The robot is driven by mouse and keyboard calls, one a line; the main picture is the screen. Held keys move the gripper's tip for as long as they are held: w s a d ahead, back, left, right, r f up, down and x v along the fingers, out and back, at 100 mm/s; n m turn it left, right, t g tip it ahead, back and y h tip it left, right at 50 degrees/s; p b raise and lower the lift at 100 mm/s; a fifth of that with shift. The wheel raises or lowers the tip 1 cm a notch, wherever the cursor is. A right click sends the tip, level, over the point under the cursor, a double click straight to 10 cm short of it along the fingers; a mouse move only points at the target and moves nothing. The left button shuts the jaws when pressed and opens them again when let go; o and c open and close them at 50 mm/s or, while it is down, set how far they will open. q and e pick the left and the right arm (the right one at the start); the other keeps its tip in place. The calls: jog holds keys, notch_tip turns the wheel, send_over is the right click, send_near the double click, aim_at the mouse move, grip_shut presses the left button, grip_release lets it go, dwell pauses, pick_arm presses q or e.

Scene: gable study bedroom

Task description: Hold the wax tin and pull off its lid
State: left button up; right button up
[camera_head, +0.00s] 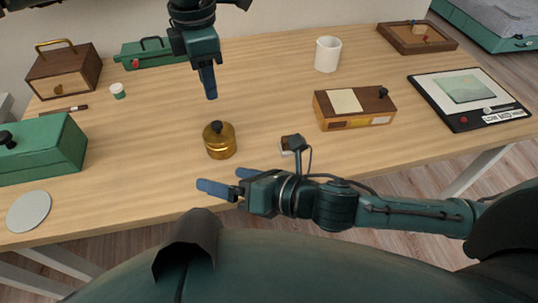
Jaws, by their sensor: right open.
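The wax tin (219,148) is a round brass-coloured tin with a black knob on its lid. It stands upright on the wooden table, with the lid on. My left gripper (210,96) points down behind and above the tin in the picture, apart from it. Its fingers show edge-on, so I cannot tell whether they are apart. My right gripper (224,181) is open and empty near the table's front edge. It lies in front of the tin, with its fingers pointing left and not touching it.
A white mug (327,54) is behind. A green box (42,149) and a grey disc (29,211) are at left. Table left of the tin is clear.

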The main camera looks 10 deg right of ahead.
aim_at(232, 146)
jog(key=w+d+n+h, duration=0.1)
jog(key=d+n, duration=0.1)
jog(key=w+d+n, duration=0.1)
jog(key=d, duration=0.2)
jog(key=w+d+n+t+h, duration=0.1)
jog(key=d+n, duration=0.1)
jog(key=shift+w+d+f+n+h, duration=0.25)
jog(key=shift+w+f+n+h, duration=0.05)
jog(key=shift+w, duration=0.05)
jog(key=x, duration=1.3)
jog(key=shift+w+d, duration=0.1)
jog(key=shift+d, duration=0.05)
jog(key=shift+c, duration=0.4)
jog(key=c, duration=1.1)
jog(key=shift+c, duration=0.2)
